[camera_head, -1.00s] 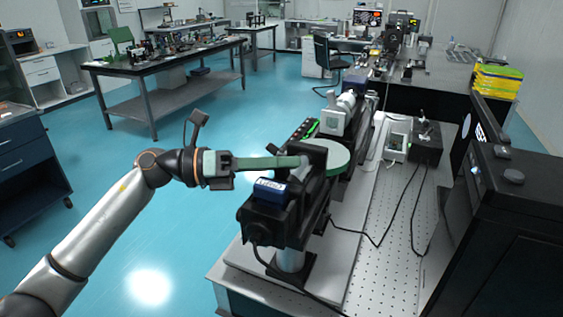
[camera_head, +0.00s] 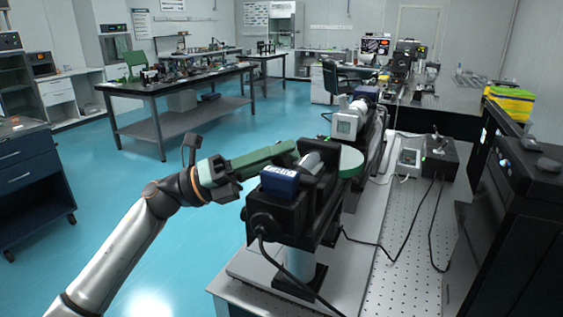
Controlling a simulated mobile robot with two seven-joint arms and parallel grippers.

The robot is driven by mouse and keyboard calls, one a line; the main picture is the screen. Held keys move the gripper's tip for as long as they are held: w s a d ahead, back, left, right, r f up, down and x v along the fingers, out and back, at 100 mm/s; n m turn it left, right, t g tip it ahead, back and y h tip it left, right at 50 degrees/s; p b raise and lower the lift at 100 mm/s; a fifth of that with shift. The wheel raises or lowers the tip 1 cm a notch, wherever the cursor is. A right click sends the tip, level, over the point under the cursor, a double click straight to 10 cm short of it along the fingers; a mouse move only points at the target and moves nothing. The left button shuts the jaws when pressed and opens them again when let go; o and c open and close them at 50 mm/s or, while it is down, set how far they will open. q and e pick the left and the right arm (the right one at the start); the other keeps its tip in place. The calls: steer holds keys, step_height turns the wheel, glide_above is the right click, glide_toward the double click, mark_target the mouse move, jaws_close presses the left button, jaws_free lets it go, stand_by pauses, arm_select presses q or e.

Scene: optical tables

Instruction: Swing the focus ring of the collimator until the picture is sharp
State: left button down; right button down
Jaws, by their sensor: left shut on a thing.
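The collimator is a black instrument (camera_head: 270,215) with a blue labelled block (camera_head: 279,181) on top, on a pale post at the bench's near end. A pale green disc (camera_head: 350,162) shows behind its black front part. A long green bar (camera_head: 262,158) runs from the instrument's top to the left, sloping down towards my arm. My left gripper (camera_head: 228,172) is shut on the bar's outer end. The bar hides part of the instrument, and where it joins the focus ring is not clear. My right gripper is not in view.
A white unit (camera_head: 346,125) stands farther along the same rail. Small boxes (camera_head: 438,154) with loose black cables lie on the perforated bench (camera_head: 400,270). A tall black housing (camera_head: 510,225) stands at the right. The blue floor left of the bench is open.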

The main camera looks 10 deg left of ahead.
arm_select(q)
steer(key=c, duration=0.9)
jaws_free()
steer(key=b+v, duration=0.3)
steer(key=v, duration=0.9)
steer(key=shift+a+f+b, duration=0.15)
steer(key=shift+a+b, duration=0.1)
steer(key=shift+b, duration=0.05)
